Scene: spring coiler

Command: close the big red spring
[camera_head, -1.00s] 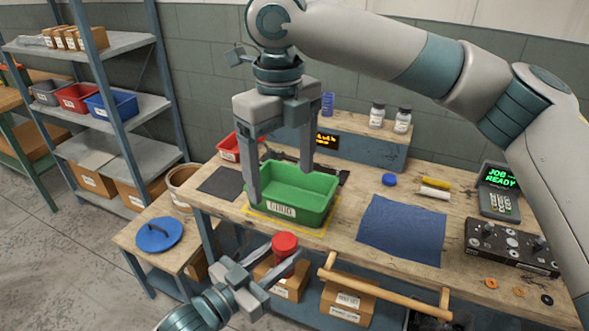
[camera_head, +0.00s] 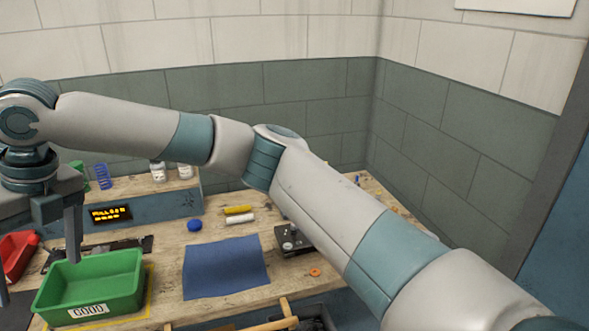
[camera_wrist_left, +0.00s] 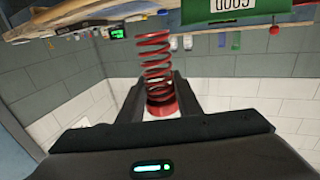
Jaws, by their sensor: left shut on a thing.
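The big red spring (camera_wrist_left: 155,55) shows in the left wrist view, its open coils clearly spaced. A solid red cup-like end (camera_wrist_left: 161,104) sits between the fingers of my left gripper (camera_wrist_left: 160,98), which is shut on it. The coils stick out beyond the fingertips. My left gripper and the spring are outside the head view. My right gripper (camera_head: 38,278) is at the left edge of the head view, partly cut off. It is open, with one finger over the green bin (camera_head: 135,287) marked GOOD.
The bench (camera_head: 235,232) carries a blue mat (camera_head: 224,267), a yellow roll (camera_head: 238,209), a blue cap (camera_head: 195,225) and a small blue spring (camera_head: 102,176) on the rear shelf. A red bin (camera_head: 18,253) stands left. My right arm covers the bench's right side.

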